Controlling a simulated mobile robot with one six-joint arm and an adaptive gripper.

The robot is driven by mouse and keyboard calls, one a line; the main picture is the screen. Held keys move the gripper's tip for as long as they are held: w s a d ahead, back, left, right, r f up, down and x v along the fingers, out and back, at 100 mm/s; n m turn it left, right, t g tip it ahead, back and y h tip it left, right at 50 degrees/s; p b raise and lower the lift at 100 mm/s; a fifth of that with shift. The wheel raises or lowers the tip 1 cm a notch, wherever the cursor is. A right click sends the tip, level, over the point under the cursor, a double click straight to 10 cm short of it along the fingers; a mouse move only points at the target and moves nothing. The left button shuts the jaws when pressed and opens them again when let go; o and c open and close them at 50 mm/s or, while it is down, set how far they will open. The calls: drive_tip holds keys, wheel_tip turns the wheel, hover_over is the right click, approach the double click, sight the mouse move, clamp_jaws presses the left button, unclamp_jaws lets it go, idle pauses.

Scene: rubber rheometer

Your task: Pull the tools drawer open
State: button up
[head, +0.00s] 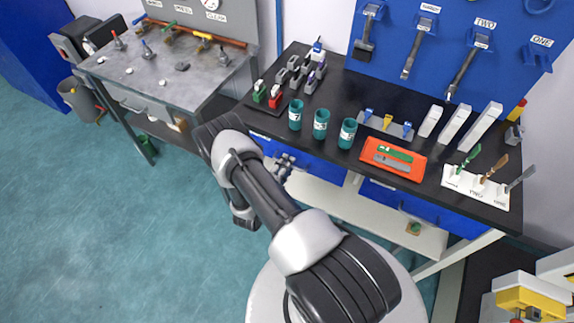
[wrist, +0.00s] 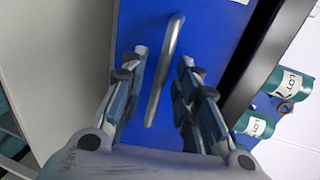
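A blue drawer front (head: 318,168) sits under the left part of the black worktop; it also fills much of the wrist view (wrist: 205,40). I cannot read a label on it. Its metal bar handle (wrist: 165,70) lies between the two fingers of my gripper (wrist: 160,72). The fingers stand apart, one on each side of the bar, with gaps showing. In the head view my gripper (head: 284,164) is at the blue front, and the handle is hidden or too small to tell. The drawer looks shut.
A second blue drawer front (head: 425,206) is further right. Teal cups (head: 320,124), an orange tray (head: 392,170) and a white holder (head: 476,187) stand on the black worktop (head: 335,92). A grey bench (head: 160,88) is at left. The teal floor (head: 110,240) is clear at left.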

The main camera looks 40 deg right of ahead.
drive_tip(key=shift+w+d+f, duration=0.1)
drive_tip(key=shift+w+d, duration=0.1)
drive_tip(key=shift+d, duration=0.4)
drive_tip(key=shift+c, duration=0.5)
clamp_jaws()
